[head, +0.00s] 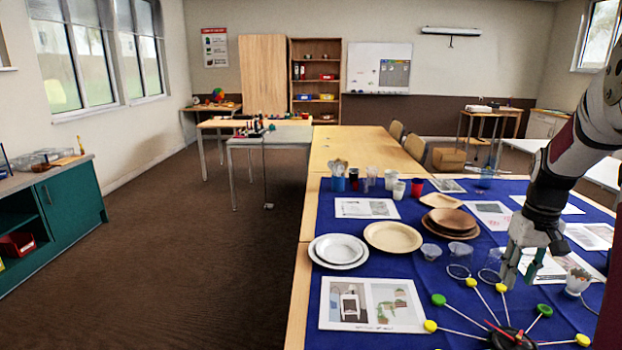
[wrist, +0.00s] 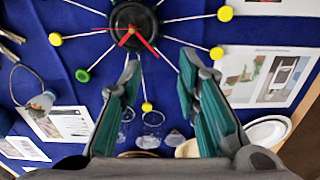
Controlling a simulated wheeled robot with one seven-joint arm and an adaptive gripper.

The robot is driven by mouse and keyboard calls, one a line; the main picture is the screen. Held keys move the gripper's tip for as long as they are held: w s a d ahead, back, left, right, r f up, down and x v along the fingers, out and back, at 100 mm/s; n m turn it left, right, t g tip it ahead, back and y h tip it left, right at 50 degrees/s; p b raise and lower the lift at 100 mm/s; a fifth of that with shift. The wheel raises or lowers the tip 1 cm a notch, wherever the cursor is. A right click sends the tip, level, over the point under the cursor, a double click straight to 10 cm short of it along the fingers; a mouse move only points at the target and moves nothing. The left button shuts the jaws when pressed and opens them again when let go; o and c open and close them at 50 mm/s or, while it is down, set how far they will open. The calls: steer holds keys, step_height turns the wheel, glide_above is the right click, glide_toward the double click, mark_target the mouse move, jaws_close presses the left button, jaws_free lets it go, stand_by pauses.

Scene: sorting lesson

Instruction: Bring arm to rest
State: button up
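My arm (head: 560,170) comes in from the right edge of the head view and reaches down over the blue-covered table (head: 440,285). My gripper (head: 521,276) hangs above the cloth with its fingers pointing down. In the wrist view my gripper (wrist: 160,72) shows two green-padded fingers spread apart, with nothing between them. A wheel-like clock with a dark hub (wrist: 132,28), red hands and thin spokes tipped with yellow and green balls lies below and beyond the fingertips. The same dark hub (head: 512,338) is at the bottom of the head view.
Plates (head: 393,236), brown dishes (head: 452,219), clear cups (head: 460,251) and printed sheets (head: 372,305) lie on the cloth around my gripper. Cups and cutlery (head: 339,169) stand farther back. Brown floor (head: 190,240) is open left of the table.

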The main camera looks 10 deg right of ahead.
steer(key=s+a+r+n+t+p, duration=0.1)
steer(key=s+a+r, duration=0.3)
steer(key=a+r, duration=0.55)
steer(key=s+a+r+n+t+p, duration=0.1)
steer(key=s+a+r+p, duration=0.15)
steer(key=a+r, duration=0.7)
steer(key=s+a+f+n+t+p, duration=0.1)
steer(key=s+a+f+p, duration=0.1)
steer(key=s+a, duration=1.3)
steer(key=shift+s+a+n+t, duration=0.15)
steer(key=shift+a+n+t, duration=0.15)
steer(key=shift+a+t, duration=0.1)
